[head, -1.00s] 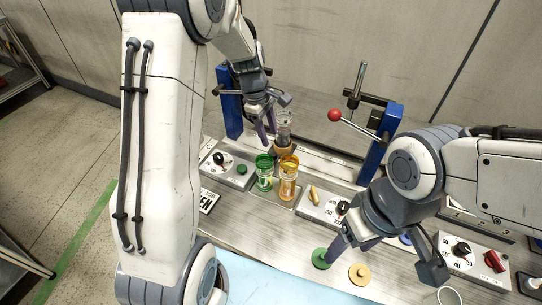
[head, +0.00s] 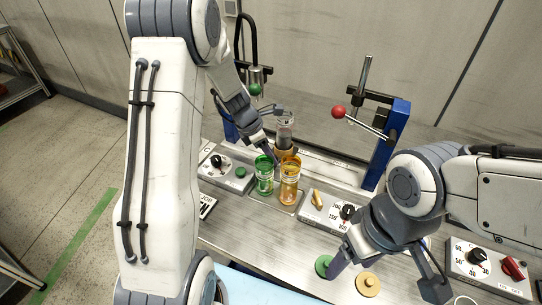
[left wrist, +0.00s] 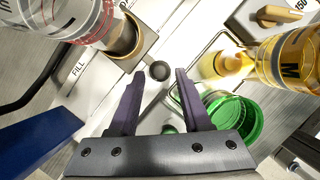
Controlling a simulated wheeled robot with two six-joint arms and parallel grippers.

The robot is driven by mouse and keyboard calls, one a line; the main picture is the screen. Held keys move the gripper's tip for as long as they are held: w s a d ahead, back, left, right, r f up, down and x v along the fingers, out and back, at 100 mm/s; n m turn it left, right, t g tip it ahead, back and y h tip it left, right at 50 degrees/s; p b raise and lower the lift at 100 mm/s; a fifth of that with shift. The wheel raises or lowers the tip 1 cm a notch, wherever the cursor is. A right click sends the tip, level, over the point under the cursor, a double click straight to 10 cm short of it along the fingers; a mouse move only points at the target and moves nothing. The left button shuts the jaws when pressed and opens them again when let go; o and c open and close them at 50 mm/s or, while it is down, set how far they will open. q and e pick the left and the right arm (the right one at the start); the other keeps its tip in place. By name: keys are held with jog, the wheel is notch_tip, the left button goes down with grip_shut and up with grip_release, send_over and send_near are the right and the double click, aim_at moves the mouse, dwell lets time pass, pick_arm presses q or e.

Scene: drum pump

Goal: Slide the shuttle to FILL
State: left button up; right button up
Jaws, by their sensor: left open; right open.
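A clear beaker (head: 285,128) stands in a tan ring holder (head: 284,153) at the back of the bench. In the left wrist view the holder (left wrist: 128,42) is at the upper left, beside a plate lettered FILL (left wrist: 77,68). A dark round knob (left wrist: 160,71) lies at or just beyond my left gripper's (left wrist: 160,80) fingertips, in line with the gap. My left gripper is open and empty; I cannot tell if it touches the knob. It is partly hidden in the head view. My right gripper (head: 388,278) is open and empty over the front right bench.
A green cup (head: 264,178) and an amber cup (head: 289,185) stand close in front of the holder. A red-ball lever (head: 339,112) and blue post (head: 390,130) rise at the right. Dial boxes (head: 334,212) line the bench.

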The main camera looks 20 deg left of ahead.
pick_arm(q)
jog(key=shift+w+d+f, duration=0.15)
jog(key=shift+d+f, duration=0.05)
jog(key=shift+f, duration=0.4)
grip_shut()
dwell(1.1)
